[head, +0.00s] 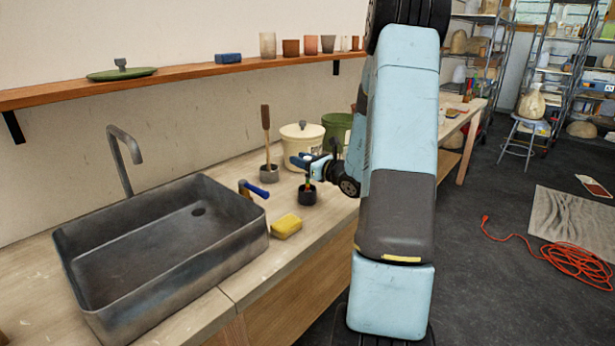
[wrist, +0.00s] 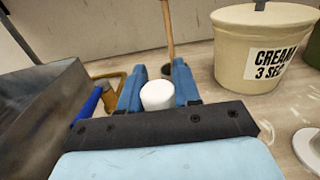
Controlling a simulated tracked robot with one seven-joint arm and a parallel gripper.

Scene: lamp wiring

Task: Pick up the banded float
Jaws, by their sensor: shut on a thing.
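The banded float (head: 308,183) is a small upright piece with green and orange-red bands, standing at a dark round cup (head: 307,196) on the counter. Its white round top (wrist: 157,96) shows between my fingers in the wrist view. My gripper (head: 312,166) has its blue fingers on either side of the float and is shut on it; the gripper also shows in the wrist view (wrist: 158,90). The float's lower end is hidden in or behind the cup. I cannot tell whether it touches the cup's bottom.
A cream bucket (head: 303,143) with a lid stands close behind my gripper, beside a green bucket (head: 337,130). A wooden-handled tool (head: 266,130) stands upright in a stand. A blue-handled tool (head: 256,189), yellow sponge (head: 286,226) and metal sink (head: 165,235) lie left. A shelf (head: 180,73) runs above.

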